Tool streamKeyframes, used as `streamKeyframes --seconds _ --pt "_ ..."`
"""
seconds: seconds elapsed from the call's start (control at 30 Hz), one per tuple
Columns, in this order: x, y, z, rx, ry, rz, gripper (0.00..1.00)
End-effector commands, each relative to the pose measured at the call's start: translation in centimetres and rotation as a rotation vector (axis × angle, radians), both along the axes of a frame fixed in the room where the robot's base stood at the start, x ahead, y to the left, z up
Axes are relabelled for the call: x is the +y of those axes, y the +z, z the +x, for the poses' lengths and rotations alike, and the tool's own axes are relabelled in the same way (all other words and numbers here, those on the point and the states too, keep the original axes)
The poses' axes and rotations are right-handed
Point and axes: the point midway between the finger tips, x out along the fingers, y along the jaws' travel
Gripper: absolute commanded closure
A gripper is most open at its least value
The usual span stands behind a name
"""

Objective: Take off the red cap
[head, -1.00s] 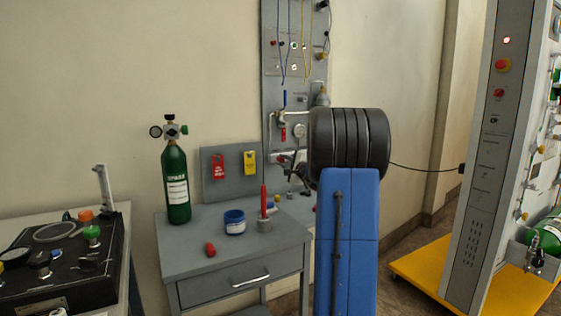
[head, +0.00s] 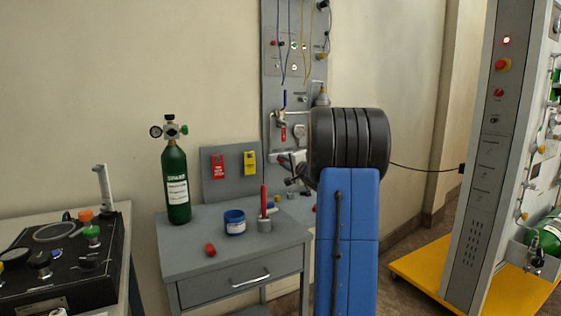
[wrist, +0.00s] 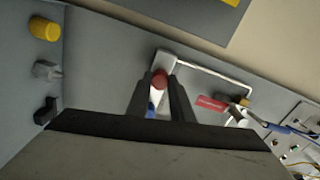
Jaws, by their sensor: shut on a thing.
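The red cap (wrist: 160,78) shows in the wrist view as a small rounded red piece between the fingertips, at the end of a pale pipe (wrist: 164,60). My gripper (wrist: 161,86) is shut on it, one dark finger on each side. A white and blue part shows between the fingers below the cap. Whether the cap is still seated on the pipe I cannot tell. In the head view my gripper is by the grey wall panel (head: 271,60), partly hidden behind my arm, and the cap cannot be made out clearly.
A grey table (head: 190,262) holds a green cylinder (head: 176,185), a blue jar (head: 235,222), a red piece (head: 210,250) and a red stick in a grey holder (head: 264,226). A tall cabinet (head: 488,150) stands right.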

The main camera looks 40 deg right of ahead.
Motion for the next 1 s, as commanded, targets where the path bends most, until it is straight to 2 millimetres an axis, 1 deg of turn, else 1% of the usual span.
streamKeyframes --seconds 0.3,0.37,0.6,0.67,1.0 --pt "0.04 -0.18 0.01 0.007 0.0 -0.015 1.0" --pt "0.05 -0.18 0.0 0.015 0.0 -0.049 1.0" --pt "0.04 -0.2 -0.01 0.063 0.0 -0.25 1.0" --pt "0.04 -0.2 -0.01 0.07 0.0 -0.277 1.0" --pt "0.04 -0.22 -0.01 0.075 0.0 -0.299 1.0"
